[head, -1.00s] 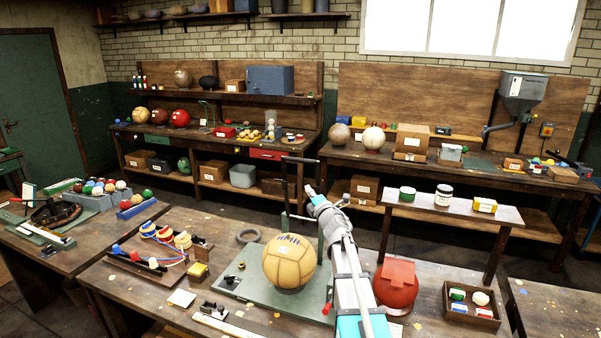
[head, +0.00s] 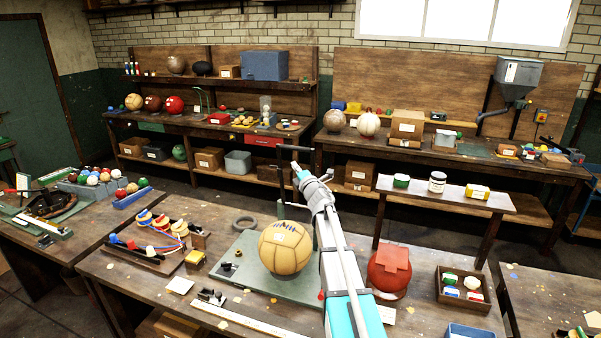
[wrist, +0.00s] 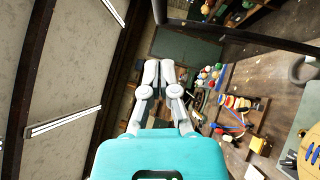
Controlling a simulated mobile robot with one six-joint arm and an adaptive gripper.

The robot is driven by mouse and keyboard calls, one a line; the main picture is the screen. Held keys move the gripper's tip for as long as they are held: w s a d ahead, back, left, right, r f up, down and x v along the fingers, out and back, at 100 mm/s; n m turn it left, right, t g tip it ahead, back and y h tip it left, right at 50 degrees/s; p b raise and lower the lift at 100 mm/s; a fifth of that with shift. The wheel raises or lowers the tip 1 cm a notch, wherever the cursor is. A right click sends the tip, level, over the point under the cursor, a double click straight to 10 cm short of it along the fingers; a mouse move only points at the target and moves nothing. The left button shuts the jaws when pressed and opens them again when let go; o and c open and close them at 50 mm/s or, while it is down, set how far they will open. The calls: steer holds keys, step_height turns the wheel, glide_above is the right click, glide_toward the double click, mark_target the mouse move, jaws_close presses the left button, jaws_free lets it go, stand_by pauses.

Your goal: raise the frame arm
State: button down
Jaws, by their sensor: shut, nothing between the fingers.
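The frame arm (head: 294,148) is a dark bar standing up from the green base plate (head: 235,285), with a crosspiece at its top. In the wrist view a dark bar (wrist: 240,37), likely the same frame, crosses the top right. A yellow stitched leather ball (head: 285,247) sits on the plate. My gripper (head: 297,168) is just below the crosspiece, against the frame in the picture; I cannot tell whether it touches. In the wrist view my gripper (wrist: 166,64) has its fingers together with nothing between them. My arm hides part of the frame and plate.
A red ball-shaped thing (head: 389,270) stands right of my arm, beside a wooden tray (head: 445,308) of small jars. A raised shelf (head: 455,203) stands behind. Racks with small balls (head: 160,232) lie at left. A ruler (head: 245,322) lies in front.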

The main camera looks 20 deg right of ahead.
mark_target(291, 149)
steer(key=shift+w+d+r+p, duration=0.3)
steer(key=shift+w+d+r, duration=0.1)
steer(key=shift+w, duration=0.55)
steer(key=shift+w+d+r+p, duration=0.3)
steer(key=shift+w+d, duration=0.15)
steer(key=shift+w, duration=0.55)
steer(key=shift+w+d+r+p, duration=0.3)
steer(key=shift+w+d+r, duration=0.1)
steer(key=shift+w, duration=0.55)
steer(key=shift+f, duration=0.1)
steer(key=w+d+r, duration=0.1)
steer(key=w+d, duration=0.5)
steer(key=w, duration=0.1)
steer(key=shift+d+p, duration=0.25)
steer(key=shift+p, duration=0.15)
steer(key=shift+r, duration=0.1)
